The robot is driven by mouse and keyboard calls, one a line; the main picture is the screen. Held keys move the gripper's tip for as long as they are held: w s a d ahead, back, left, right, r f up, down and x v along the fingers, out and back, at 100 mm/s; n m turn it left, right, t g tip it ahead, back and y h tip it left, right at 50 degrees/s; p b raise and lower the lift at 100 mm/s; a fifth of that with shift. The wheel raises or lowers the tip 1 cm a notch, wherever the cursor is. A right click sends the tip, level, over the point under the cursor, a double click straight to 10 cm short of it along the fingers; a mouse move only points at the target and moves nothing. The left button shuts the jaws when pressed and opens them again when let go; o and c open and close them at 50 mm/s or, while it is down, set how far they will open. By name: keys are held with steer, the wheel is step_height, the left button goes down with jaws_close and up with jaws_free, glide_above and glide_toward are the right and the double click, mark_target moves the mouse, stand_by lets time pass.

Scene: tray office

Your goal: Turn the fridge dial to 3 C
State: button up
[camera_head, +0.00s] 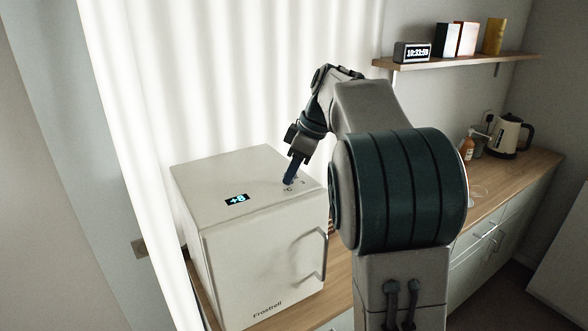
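The white fridge (255,262) stands on the wooden counter at the lower left, with its door and handle (312,255) facing the front right. A small display (236,199) on its top reads +8. My gripper (290,180) points down at the right part of the fridge top. Its fingers cover the place where small dark markings (303,182) show. The dial itself is hidden by the fingers, and I cannot tell whether they touch or hold it.
The wooden counter (515,178) runs to the back right, with a kettle (506,137) and an orange bottle (467,147) on it. A wall shelf (460,60) holds a digital clock (411,52) and several upright items. White curtains hang behind the fridge.

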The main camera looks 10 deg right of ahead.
stand_by(0.3)
steer(key=m+t+b, duration=0.1)
steer(key=m, duration=0.2)
steer(key=shift+s+h, duration=0.1)
steer(key=shift+h, duration=0.2)
steer(key=m+t+h+b, duration=0.1)
steer(key=m, duration=0.2)
steer(key=shift+a+m, duration=0.1)
steer(key=shift+m, duration=0.2)
steer(key=m+h, duration=0.1)
steer(key=m, duration=0.3)
steer(key=m+h, duration=0.1)
steer(key=m, duration=0.1)
steer(key=shift+a+r+t+h, duration=0.15)
steer(key=shift+a+t+h, duration=0.1)
steer(key=shift+t+h, duration=0.05)
steer(key=m+h, duration=0.1)
steer(key=m, duration=0.2)
steer(key=m+h, duration=0.1)
steer(key=m, duration=0.2)
steer(key=shift+a+m+g+p, duration=0.15)
steer(key=shift+m+g+p, duration=0.15)
steer(key=shift+g+p, duration=0.1)
steer(key=m, duration=0.2)
steer(key=m+g+h, duration=0.1)
steer(key=m, duration=0.1)
steer(key=shift+m+h+p, duration=0.3)
steer(key=shift+p, duration=0.05)
steer(key=o, duration=1)
steer(key=shift+c, duration=0.2)
